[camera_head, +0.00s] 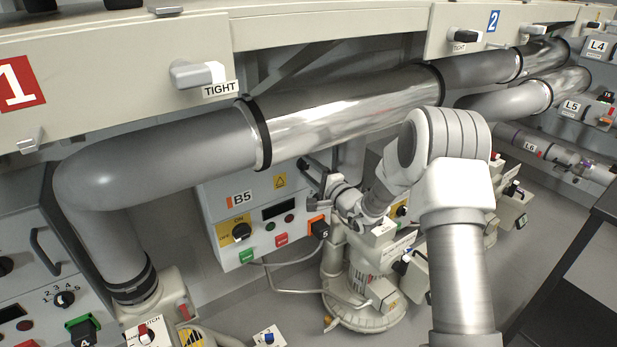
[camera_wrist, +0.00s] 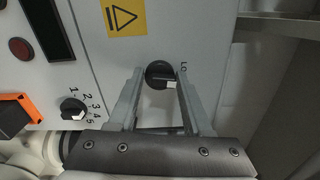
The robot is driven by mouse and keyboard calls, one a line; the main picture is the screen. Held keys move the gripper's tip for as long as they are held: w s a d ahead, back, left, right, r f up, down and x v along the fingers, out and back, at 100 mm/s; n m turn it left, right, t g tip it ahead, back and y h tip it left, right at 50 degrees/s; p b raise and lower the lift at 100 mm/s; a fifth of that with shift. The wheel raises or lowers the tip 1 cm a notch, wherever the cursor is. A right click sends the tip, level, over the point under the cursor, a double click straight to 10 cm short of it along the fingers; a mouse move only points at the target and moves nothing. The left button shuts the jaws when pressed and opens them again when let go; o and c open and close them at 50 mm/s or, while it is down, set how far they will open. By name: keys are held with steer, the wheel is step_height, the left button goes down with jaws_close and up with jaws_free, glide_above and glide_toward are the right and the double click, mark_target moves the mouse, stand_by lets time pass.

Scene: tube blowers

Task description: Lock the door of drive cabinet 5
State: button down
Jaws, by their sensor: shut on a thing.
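Drive cabinet 5 (camera_head: 218,208) is the light grey box marked B5, below the big pipe in the head view. Its door front (camera_wrist: 205,45) fills much of the wrist view. A round black lock knob (camera_wrist: 157,70) with a pale pointer sits on the door, beside a partly hidden label starting "Lo". My gripper (camera_wrist: 161,80) has one finger on each side of the knob and is shut on it. In the head view, my gripper (camera_head: 310,168) is at the cabinet's upper right, and the knob is hidden there. The pointer points right in the wrist view.
A numbered selector (camera_wrist: 73,109) and an orange-framed black part (camera_wrist: 17,113) lie left of my fingers. A large pipe (camera_head: 345,108) runs just above my arm. A blower base (camera_head: 365,312) stands in front of the cabinet, with a grey cable (camera_head: 290,290) beside it.

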steer(key=shift+n+b, duration=0.5)
steer(key=shift+n, duration=0.3)
steer(key=shift+c, duration=1.7)
jaws_free()
steer(key=shift+s+d, duration=0.1)
steer(key=p+v, duration=0.3)
steer(key=v, duration=1.4)
